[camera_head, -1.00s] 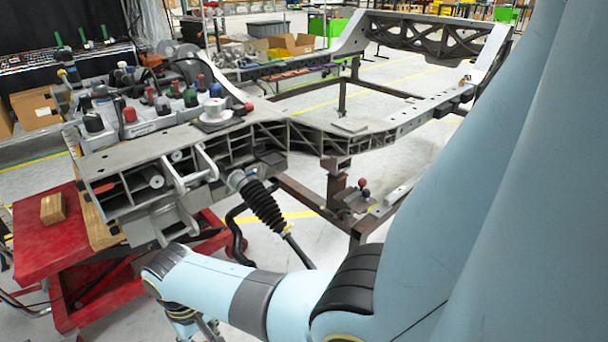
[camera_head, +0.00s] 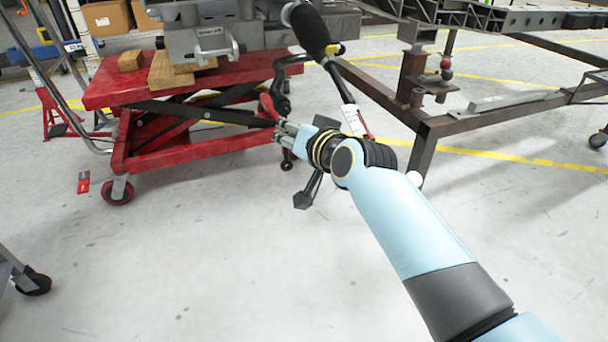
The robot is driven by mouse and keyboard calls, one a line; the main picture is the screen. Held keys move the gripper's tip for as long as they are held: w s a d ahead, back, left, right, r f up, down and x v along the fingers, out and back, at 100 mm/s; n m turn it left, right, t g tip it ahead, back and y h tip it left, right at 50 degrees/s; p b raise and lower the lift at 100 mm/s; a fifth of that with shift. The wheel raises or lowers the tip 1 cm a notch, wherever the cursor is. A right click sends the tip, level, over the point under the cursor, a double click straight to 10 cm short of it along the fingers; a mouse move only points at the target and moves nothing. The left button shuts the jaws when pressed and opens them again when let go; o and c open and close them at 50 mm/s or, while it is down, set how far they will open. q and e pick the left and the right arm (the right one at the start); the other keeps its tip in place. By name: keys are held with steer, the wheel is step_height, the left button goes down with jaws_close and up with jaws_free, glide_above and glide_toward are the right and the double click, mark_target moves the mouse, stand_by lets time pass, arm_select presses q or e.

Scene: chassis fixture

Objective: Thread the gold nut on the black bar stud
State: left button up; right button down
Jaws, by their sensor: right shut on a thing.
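My right gripper (camera_head: 284,131) is near the middle of the view, on the arm coming from the lower right. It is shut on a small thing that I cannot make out. A curved black bar (camera_head: 281,84) hangs down beside the lift table, and its lower end is right by my gripper's fingers. I cannot tell whether they touch. The gold nut and the stud cannot be made out at this size. My left gripper is not in view.
A red lift table (camera_head: 125,90) with wooden blocks (camera_head: 131,60) stands behind the gripper. A black ribbed boot (camera_head: 309,29) with a rod hangs above it. A brown steel frame (camera_head: 432,135) stands to the right.

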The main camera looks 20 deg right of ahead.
mark_target(288, 113)
arm_select(q)
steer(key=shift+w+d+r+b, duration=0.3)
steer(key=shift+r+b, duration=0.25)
steer(key=shift+b, duration=0.4)
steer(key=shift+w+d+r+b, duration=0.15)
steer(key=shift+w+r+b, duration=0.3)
steer(key=shift+b, duration=0.5)
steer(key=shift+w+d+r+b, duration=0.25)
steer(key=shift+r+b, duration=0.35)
steer(key=shift+b, duration=0.35)
arm_select(e)
steer(key=shift+w+d+f+m+t+h, duration=0.15)
steer(key=shift+w+d+m+t+h, duration=0.2)
steer(key=shift+w+t, duration=0.3)
steer(key=shift+w+d+f+m+t+h, duration=0.1)
steer(key=shift+w+d+m+t+h, duration=0.15)
steer(key=shift+w+d+t, duration=0.45)
steer(key=shift+w+d+f+m+t+h, duration=0.2)
steer(key=shift+w+t+h, duration=0.2)
steer(key=shift+w, duration=0.5)
steer(key=shift+w+r, duration=0.1)
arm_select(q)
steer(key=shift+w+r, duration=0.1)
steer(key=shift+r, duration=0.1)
arm_select(e)
steer(key=shift+w+a, duration=0.1)
steer(key=shift+w, duration=0.5)
